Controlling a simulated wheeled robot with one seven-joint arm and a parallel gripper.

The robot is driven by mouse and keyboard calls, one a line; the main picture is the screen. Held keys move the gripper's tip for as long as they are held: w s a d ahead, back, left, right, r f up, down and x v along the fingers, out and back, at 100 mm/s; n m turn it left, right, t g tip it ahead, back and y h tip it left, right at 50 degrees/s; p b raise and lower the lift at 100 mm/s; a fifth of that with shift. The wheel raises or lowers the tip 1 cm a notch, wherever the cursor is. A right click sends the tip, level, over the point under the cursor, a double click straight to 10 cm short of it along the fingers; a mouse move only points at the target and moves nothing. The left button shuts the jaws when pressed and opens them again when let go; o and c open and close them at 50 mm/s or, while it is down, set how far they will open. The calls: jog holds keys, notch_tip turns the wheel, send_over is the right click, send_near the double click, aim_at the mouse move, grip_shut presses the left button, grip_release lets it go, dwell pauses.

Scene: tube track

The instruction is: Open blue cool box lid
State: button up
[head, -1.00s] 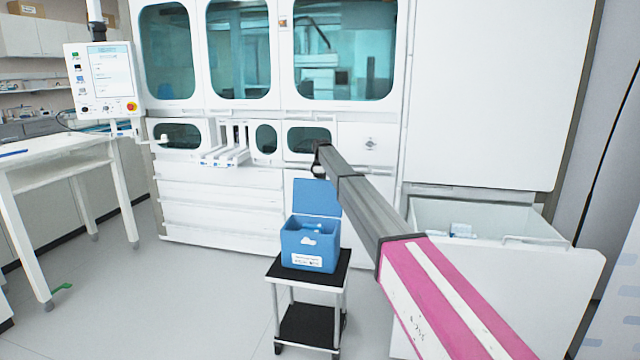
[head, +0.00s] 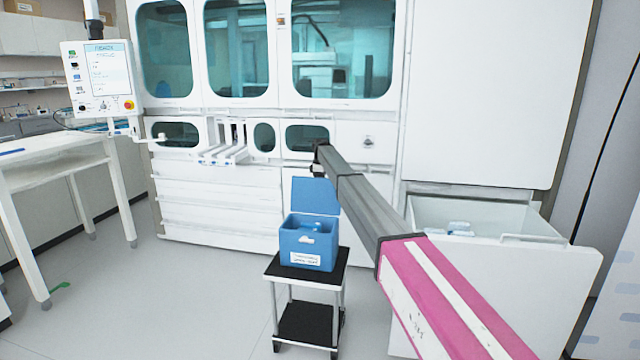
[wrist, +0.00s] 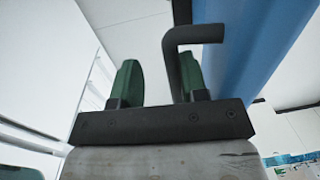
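The blue cool box (head: 306,262) stands on a small black-topped cart. Its blue lid (head: 314,197) stands raised and nearly upright at the back of the box, and the box mouth is open. Small blue and white items show inside. My gripper is at the arm's far end, just above the lid, small and dark in the head view. A dark bent bar (wrist: 172,55) crosses by the right finger. A blue surface (wrist: 245,60), apparently the lid, lies close on the right.
The cart (head: 307,322) stands on clear grey floor before a large white machine (head: 220,190) with windows. An open white drawer bin (head: 500,270) is on the right, beside my arm. A white table (head: 60,165) and a screen panel (head: 102,80) are on the left.

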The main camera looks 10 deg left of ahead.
jog(key=shift+w+r, duration=0.15)
jog(key=shift+r, duration=0.05)
notch_tip(320, 180, up, 10)
jog(key=shift+w+r, duration=0.25)
jog(key=shift+w, duration=0.05)
dwell(0.5)
